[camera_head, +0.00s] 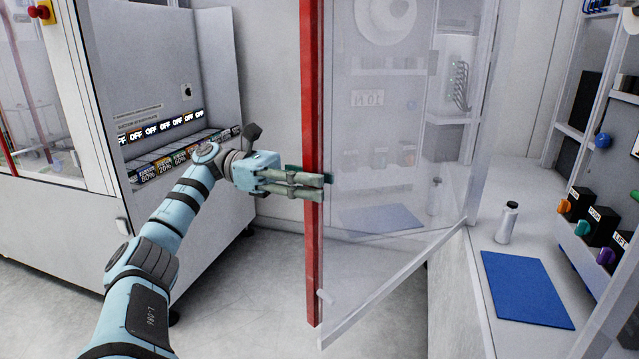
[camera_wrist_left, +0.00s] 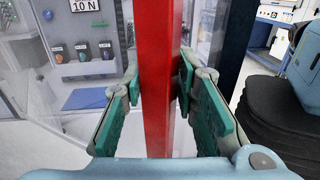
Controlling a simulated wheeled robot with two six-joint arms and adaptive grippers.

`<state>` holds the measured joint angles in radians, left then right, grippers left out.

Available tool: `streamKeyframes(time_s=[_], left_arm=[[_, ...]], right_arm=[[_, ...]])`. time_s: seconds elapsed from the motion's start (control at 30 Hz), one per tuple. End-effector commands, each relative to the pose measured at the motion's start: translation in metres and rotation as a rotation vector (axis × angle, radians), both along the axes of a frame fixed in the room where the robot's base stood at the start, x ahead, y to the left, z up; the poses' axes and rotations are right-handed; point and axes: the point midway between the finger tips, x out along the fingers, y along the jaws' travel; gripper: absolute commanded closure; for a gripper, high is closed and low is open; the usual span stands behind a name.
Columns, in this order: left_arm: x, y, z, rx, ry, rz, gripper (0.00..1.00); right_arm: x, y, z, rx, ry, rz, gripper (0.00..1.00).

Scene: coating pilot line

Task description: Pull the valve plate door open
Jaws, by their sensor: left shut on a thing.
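The valve plate door is a clear panel (camera_head: 400,150) in a pale frame, with a red upright bar (camera_head: 311,120) along its left edge. The door stands swung out from the bench, at an angle. My left gripper (camera_head: 318,185) is shut on the red bar at about mid-height. In the left wrist view the green finger pads (camera_wrist_left: 180,85) sit on both sides of the red bar (camera_wrist_left: 158,70). My right gripper is in neither view.
A blue mat (camera_head: 525,288) and a white bottle (camera_head: 507,222) lie and stand on the bench at the right. Boxes with coloured knobs (camera_head: 598,225) stand beyond them. A grey cabinet with an OFF-labelled panel (camera_head: 160,130) stands at the left. Floor shows below the door.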

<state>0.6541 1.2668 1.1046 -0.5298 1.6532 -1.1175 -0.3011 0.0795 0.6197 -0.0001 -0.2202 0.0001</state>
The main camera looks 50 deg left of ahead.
Motion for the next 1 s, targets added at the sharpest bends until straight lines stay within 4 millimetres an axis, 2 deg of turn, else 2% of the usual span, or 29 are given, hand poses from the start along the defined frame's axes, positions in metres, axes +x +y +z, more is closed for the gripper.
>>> streamKeyframes(time_s=[0.07,0.1,0.17,0.47,0.57,0.9,1.0], left_arm=[[0.000,0.000,-0.001,0.003,0.001,0.000,1.00],[0.000,0.000,-0.001,0.003,0.001,0.000,0.67],[0.001,-0.001,0.000,0.002,0.001,-0.001,0.58],[0.001,-0.001,0.001,0.000,-0.001,-0.002,0.58],[0.001,-0.001,0.009,0.000,-0.004,-0.003,0.58],[0.000,-0.001,0.079,-0.001,-0.008,-0.005,0.58],[0.000,-0.001,0.092,-0.001,-0.005,-0.003,0.58]], right_arm=[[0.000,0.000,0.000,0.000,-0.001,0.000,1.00],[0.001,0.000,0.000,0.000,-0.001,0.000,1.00],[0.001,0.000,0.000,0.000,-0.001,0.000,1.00],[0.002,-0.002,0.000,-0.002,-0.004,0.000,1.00],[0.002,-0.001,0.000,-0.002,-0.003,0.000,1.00],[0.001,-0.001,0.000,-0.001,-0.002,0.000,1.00],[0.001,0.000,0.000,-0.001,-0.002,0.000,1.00]])
